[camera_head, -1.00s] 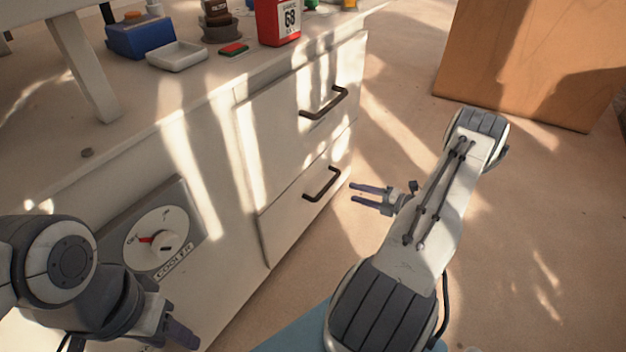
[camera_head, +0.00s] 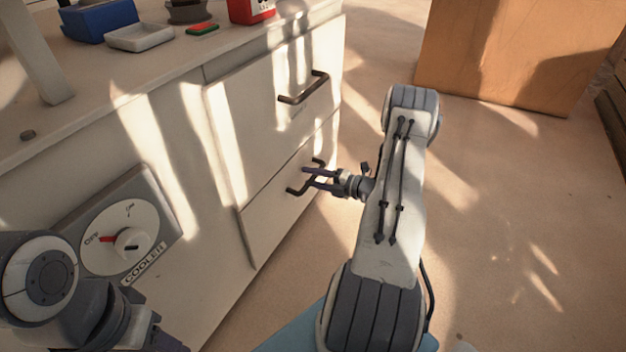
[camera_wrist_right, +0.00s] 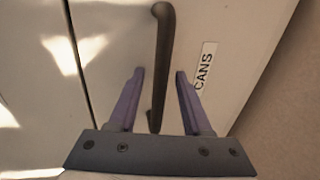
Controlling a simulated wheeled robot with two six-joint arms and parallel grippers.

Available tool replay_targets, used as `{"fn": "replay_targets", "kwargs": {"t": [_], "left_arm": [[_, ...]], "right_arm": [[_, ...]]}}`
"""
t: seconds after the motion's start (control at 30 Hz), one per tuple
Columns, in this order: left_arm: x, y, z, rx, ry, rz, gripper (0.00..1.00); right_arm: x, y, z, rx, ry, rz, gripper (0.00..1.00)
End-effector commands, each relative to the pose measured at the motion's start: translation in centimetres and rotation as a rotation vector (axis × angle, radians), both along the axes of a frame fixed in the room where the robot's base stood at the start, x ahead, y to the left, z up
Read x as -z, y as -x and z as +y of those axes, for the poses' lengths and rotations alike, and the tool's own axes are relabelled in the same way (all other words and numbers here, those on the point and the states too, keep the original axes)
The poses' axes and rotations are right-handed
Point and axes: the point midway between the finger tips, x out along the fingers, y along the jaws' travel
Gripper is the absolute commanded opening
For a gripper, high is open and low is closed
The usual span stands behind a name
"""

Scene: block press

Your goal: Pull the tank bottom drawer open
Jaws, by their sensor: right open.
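The bottom drawer (camera_head: 270,212) is shut, flush in the white cabinet, below a top drawer (camera_head: 255,120) that is also shut. Its dark bar handle (camera_head: 292,190) sits at the tips of my right gripper (camera_head: 308,177). In the right wrist view the handle (camera_wrist_right: 163,60) runs between the two open fingers of my right gripper (camera_wrist_right: 158,90), with a gap on both sides. A label reading CANS (camera_wrist_right: 205,67) is beside it. My left gripper (camera_head: 165,342) is at the lower left, cut off by the picture edge, and its jaws do not show clearly.
A cooler dial panel (camera_head: 125,235) is on the cabinet front at left. On the counter are a blue box (camera_head: 100,18), a white tray (camera_head: 140,37) and a red container (camera_head: 250,8). An orange-brown box (camera_head: 510,50) stands behind; the floor in front of the drawers is clear.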

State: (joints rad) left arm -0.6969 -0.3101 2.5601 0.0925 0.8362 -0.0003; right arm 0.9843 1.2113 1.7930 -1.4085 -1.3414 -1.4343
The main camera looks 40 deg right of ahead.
Motion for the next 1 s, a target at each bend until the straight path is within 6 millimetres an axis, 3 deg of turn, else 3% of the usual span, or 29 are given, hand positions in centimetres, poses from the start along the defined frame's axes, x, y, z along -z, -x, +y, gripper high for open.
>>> {"fn": "replay_targets", "kwargs": {"t": [0.13, 0.27, 1.0], "left_arm": [[-0.04, -0.01, 0.0, 0.0, 0.0, 0.0, 0.5], [-0.04, -0.01, 0.0, 0.0, 0.0, 0.0, 0.5], [-0.03, -0.01, 0.0, 0.0, 0.0, 0.0, 0.5]], "right_arm": [[-0.04, 0.06, -0.1, 0.001, 0.0, 0.0, 0.49], [-0.03, 0.09, -0.14, 0.002, 0.0, 0.0, 0.0], [-0.01, 0.13, -0.19, 0.003, 0.0, 0.0, 0.0]]}}
